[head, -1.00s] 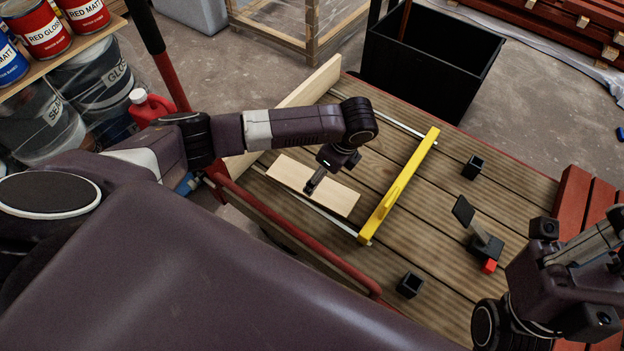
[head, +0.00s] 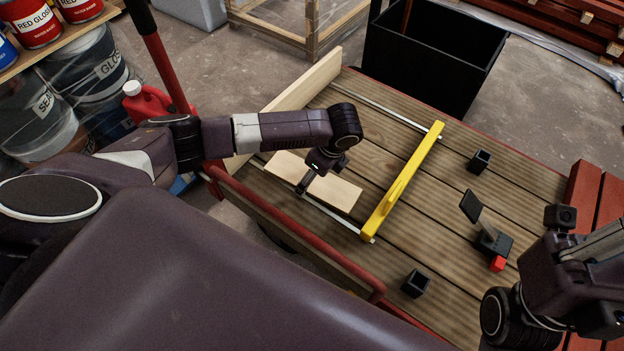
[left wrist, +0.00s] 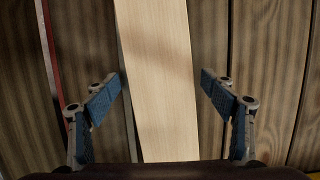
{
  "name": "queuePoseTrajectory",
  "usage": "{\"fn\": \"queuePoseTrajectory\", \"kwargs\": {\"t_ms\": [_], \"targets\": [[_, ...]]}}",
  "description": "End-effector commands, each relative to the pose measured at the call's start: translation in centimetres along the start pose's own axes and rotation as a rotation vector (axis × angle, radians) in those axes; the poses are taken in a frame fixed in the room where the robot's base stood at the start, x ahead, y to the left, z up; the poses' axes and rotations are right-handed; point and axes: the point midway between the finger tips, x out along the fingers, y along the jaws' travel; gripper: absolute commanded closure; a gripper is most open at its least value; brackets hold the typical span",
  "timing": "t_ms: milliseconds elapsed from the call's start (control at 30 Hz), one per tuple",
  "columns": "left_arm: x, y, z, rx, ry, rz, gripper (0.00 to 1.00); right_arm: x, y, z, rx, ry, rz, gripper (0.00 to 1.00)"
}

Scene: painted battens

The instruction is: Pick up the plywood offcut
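The plywood offcut (head: 340,193) is a pale flat board lying on the wooden deck, left of the yellow bar. It also shows in the left wrist view as a pale strip (left wrist: 158,60) running up the middle. My left gripper (head: 305,186) is over the offcut and hides part of it. In the left wrist view its blue-padded fingers (left wrist: 161,97) are spread apart, one on each side of the offcut, with visible gaps and no contact seen. My right arm shows at the right edge; no gripper fingers can be made out there.
A yellow bar (head: 402,183) joins two pale metal rails. A taller pale board (head: 305,88) stands along the deck's far left edge. Black square blocks (head: 480,160) (head: 416,283) and a black-and-grey device with a red end (head: 489,240) are at right. A black bin (head: 432,55) stands behind.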

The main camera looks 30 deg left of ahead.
Motion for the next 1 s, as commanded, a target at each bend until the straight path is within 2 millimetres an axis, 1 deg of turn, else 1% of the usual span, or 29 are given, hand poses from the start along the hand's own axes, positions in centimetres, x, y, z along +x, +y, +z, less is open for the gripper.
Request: {"fn": "queuePoseTrajectory", "kwargs": {"t_ms": [33, 367, 633, 767, 833, 867, 900, 967, 1000], "targets": [[0.0, 0.0, 0.0, 0.0, 0.0, 0.0, 0.32, 0.0, 0.0, 0.0, 0.0, 0.0, 0.0, 1.0], [0.0, 0.0, 0.0, 0.0, 0.0, 0.0, 0.68, 0.0, 0.0, 0.0, 0.0, 0.0, 0.0, 1.0], [-0.2, 0.0, 0.0, 0.0, 0.0, -0.001, 0.69, 0.1, 0.0, -0.1, 0.001, 0.001, 0.0, 1.0], [-0.9, -0.1, 0.2, 0.0, 0.0, -0.002, 0.69, 0.4, 0.0, -0.2, 0.001, 0.004, 0.0, 1.0], [-1.6, -0.1, 0.4, 0.0, 0.001, -0.002, 0.69, 0.7, 0.0, -0.4, 0.001, 0.004, 0.002, 1.0], [-2.0, -0.1, 0.5, 0.0, 0.001, -0.003, 0.69, 0.6, 0.0, -0.3, 0.002, -0.006, 0.006, 1.0], [-2.6, -0.1, 0.7, -0.001, 0.001, -0.002, 0.69, -0.1, 0.1, -0.1, 0.004, -0.035, 0.014, 1.0], [-3.7, -0.1, 1.0, 0.0, 0.0, -0.003, 0.69, -0.3, 0.1, -0.2, 0.006, -0.056, 0.021, 1.0], [-4.7, -0.1, 1.3, -0.001, 0.001, -0.004, 0.69, 0.5, 0.1, -0.3, 0.005, -0.049, 0.019, 1.0]]}}
